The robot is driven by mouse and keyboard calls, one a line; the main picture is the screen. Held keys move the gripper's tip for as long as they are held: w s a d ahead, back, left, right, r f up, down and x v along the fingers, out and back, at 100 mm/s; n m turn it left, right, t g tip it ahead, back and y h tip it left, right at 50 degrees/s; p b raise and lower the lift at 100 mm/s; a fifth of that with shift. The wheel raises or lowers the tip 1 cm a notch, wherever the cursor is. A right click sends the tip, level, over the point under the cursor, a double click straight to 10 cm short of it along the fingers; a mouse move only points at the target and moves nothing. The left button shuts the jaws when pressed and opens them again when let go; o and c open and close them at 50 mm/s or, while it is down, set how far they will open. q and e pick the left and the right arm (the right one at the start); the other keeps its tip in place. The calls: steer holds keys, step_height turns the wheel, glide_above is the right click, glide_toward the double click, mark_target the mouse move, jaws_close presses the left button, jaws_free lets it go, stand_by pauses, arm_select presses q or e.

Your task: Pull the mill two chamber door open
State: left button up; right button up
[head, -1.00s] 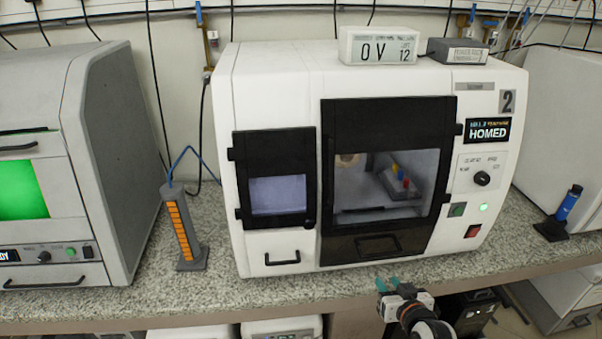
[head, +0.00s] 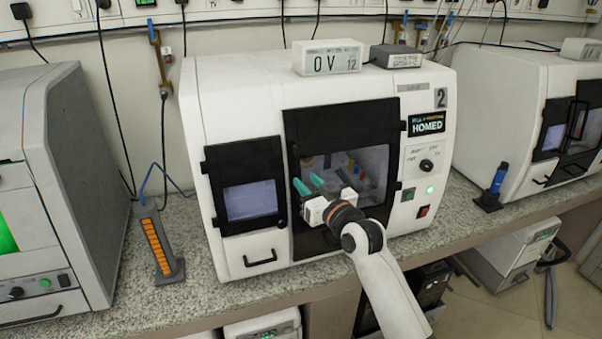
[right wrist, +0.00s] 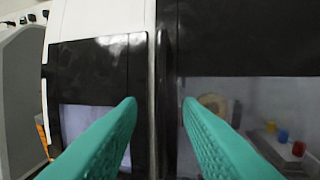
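Mill two (head: 235,100) is the white machine marked 2 in the head view. Its black chamber door (head: 340,117) has a window and looks shut; coloured pieces show behind the glass. My right gripper (head: 309,183) is in front of the door's left part, its teal fingers apart and empty. In the right wrist view, the fingers (right wrist: 159,101) point at a dark vertical bar (right wrist: 163,60) by the door's left edge. The bar lies between the fingertips in the picture; I cannot tell if they reach around it. My arm hides the door's lower part. My left gripper is not in view.
A smaller black windowed panel (head: 237,155) and a handled drawer (head: 260,258) are left of the door. An orange-marked holder (head: 156,245) stands on the bench at left. A blue bottle (head: 499,178) stands at right, before another white machine (head: 500,90). Boxes (head: 327,58) sit on top.

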mark_target(300, 175)
steer(key=shift+x, duration=1.85)
steer(key=shift+d, duration=0.1)
jaws_close()
